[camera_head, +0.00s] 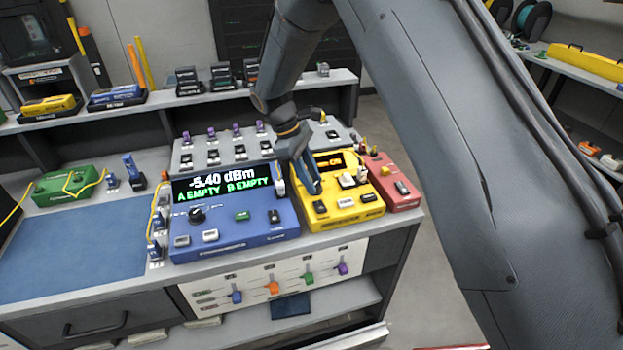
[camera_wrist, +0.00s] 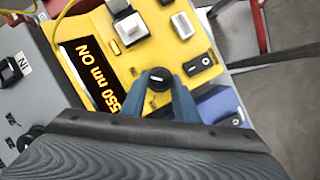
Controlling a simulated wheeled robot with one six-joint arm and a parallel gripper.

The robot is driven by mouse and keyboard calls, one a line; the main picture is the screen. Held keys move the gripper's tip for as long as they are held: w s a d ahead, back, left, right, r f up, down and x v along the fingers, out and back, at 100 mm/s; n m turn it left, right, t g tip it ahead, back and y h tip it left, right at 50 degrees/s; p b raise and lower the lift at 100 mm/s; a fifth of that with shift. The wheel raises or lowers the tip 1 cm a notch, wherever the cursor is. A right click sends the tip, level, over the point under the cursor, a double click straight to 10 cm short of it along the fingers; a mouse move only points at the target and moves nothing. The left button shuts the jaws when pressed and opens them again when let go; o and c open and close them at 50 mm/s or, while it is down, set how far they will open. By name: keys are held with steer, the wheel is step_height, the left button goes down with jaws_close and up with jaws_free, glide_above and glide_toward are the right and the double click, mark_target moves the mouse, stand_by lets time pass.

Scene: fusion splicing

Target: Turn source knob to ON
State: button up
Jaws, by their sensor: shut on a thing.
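The yellow source box (camera_head: 340,222) stands on the bench, right of the blue meter. It also fills the middle of the wrist view (camera_wrist: 172,52). Its display (camera_wrist: 92,75) reads "550 nm ON" in the part that shows, in orange letters. The round black source knob (camera_wrist: 158,78) with a white mark sits on the panel between my blue fingertips. My gripper (camera_head: 312,188) points down at the left side of the yellow box, and its fingers (camera_wrist: 158,90) are shut on the knob. The head view hides the knob behind my fingers.
The blue meter (camera_head: 235,240) on the left reads "-5.40 dBm, A EMPTY B EMPTY". A red box (camera_head: 400,198) stands close on the right. A grey panel with several purple-capped connectors lies behind. A blue mat (camera_head: 70,255) leaves clear room at the left.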

steer(key=o, duration=1.1)
steer(key=shift+c, duration=0.2)
steer(key=s+b+v, duration=0.1)
steer(key=b+v, duration=0.1)
steer(key=v, duration=0.5)
steer(key=shift+w+r, duration=0.4)
steer(key=shift+w, duration=0.15)
steer(key=shift+a, duration=0.15)
